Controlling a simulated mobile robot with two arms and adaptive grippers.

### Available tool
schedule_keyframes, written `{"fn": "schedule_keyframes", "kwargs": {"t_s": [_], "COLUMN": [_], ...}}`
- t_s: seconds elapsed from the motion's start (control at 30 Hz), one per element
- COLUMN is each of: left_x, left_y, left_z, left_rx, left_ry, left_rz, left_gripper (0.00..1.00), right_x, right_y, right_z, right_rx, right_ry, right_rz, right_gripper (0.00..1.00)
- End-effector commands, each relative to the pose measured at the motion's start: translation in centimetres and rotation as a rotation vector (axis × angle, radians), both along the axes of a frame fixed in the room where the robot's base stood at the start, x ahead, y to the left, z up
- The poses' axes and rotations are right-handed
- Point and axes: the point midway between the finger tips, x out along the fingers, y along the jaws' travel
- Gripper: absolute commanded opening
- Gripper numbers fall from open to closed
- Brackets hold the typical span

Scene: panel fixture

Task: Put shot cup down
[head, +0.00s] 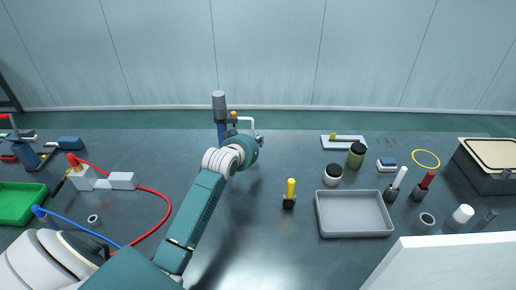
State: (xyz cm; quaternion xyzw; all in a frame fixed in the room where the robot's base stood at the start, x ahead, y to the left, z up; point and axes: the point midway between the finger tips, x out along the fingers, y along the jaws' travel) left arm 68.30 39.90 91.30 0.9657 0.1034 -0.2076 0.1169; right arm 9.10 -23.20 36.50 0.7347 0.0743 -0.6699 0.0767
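My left arm reaches from the lower left to the back middle of the bench. My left gripper (259,140) is at its end, mostly hidden by the teal wrist. I cannot tell whether its fingers are open or shut, or whether they hold anything. No shot cup can be made out for certain. A small grey open-topped round piece (427,219) stands on the right, beside the tray. A smaller grey ring-like piece (93,218) lies on the left. My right gripper is not in view.
A post with a grey top (219,101) stands just behind my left wrist. A yellow-handled tool (291,190) stands left of the grey tray (355,233). A red cable (168,212) crosses the left side.

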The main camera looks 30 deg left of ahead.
Motion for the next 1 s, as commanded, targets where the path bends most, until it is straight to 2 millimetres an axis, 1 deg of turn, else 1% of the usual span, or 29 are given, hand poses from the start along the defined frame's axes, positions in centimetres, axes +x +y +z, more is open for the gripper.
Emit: {"fn": "schedule_keyframes", "kwargs": {"t_s": [0.13,0.23,0.3,0.53,0.67,0.7,0.77,1.0], "left_x": [-0.1,-0.1,0.0,-0.1,-0.1,-0.1,-0.1,-0.1], "left_y": [-0.1,0.0,0.0,0.0,0.0,0.0,0.0,0.0], "left_z": [-2.1,-3.1,-3.4,-3.5,-3.9,-3.8,-3.8,-3.8], "left_rx": [-0.002,-0.002,-0.001,0.000,0.000,0.000,-0.001,-0.001], "left_ry": [0.007,0.004,0.002,0.001,0.002,0.001,0.002,0.002], "left_rz": [0.000,0.000,0.000,0.000,0.000,0.000,0.000,0.000], "left_gripper": [0.00,0.00,0.00,0.00,0.00,0.12,0.23,0.23], "right_x": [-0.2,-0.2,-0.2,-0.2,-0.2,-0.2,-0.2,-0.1], "right_y": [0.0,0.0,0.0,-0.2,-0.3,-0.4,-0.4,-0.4], "right_z": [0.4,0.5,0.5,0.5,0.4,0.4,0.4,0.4], "right_rx": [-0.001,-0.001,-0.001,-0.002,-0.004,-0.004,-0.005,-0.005], "right_ry": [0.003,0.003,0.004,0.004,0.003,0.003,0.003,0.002], "right_rz": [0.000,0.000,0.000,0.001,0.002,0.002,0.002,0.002], "right_gripper": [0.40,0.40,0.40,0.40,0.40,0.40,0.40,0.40]}}
